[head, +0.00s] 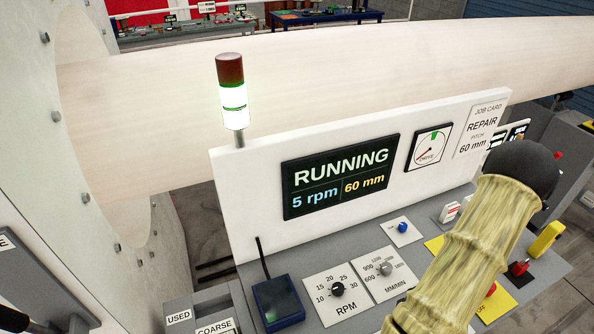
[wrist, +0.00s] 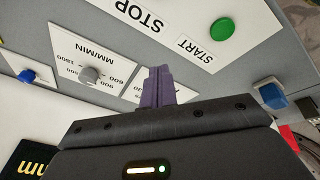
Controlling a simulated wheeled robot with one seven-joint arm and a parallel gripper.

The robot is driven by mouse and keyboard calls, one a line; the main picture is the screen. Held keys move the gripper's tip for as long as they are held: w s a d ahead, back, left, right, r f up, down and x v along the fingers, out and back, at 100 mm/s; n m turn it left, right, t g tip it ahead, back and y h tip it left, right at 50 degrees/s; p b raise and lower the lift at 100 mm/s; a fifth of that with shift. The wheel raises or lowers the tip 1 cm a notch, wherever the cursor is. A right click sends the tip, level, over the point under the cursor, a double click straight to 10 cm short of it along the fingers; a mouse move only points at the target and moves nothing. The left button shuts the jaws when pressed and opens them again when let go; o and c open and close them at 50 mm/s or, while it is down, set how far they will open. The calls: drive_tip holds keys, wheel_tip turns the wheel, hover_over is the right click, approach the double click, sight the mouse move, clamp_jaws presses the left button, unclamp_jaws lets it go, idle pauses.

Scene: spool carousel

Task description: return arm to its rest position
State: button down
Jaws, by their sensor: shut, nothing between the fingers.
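My gripper (wrist: 158,84) shows in the wrist view with its purple fingers together and nothing between them. It is over the control panel, near the MM/MIN knob (wrist: 90,76) and the START label (wrist: 196,49). The wrist view shows the panel upside down. In the head view my arm, in a yellowish patterned sleeve (head: 468,255) with a dark rounded joint, reaches across the right part of the panel. My gripper cannot be made out there. Whether the fingers touch the panel cannot be told.
The upright display (head: 340,176) reads RUNNING, 5 rpm, 60 mm. A signal lamp (head: 233,92) glows white beside it. A large pale roll (head: 330,62) spans behind. The RPM knob (head: 338,288), a green button (wrist: 222,29) and a yellow handle (head: 546,239) are around the arm.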

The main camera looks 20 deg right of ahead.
drive_tip(key=w+a+r+m+g+h+b, duration=0.1)
drive_tip(key=w+a+r+m+b, duration=0.25)
drive_tip(key=w, duration=0.25)
drive_tip(key=w+a+r+m+h+b, duration=0.1)
drive_tip(key=w+a+r+m+b, duration=0.15)
drive_tip(key=w+a, duration=0.3)
drive_tip(key=a+r+m+y+b, duration=0.1)
drive_tip(key=a+r+m+b, duration=0.2)
drive_tip(key=a, duration=1.2)
wheel_tip(320, 180, up, 3)
drive_tip(key=shift+w+a+r+b, duration=0.15)
drive_tip(key=shift+w+a+b, duration=0.1)
drive_tip(key=shift+b, duration=0.25)
drive_tip(key=shift+d, duration=0.1)
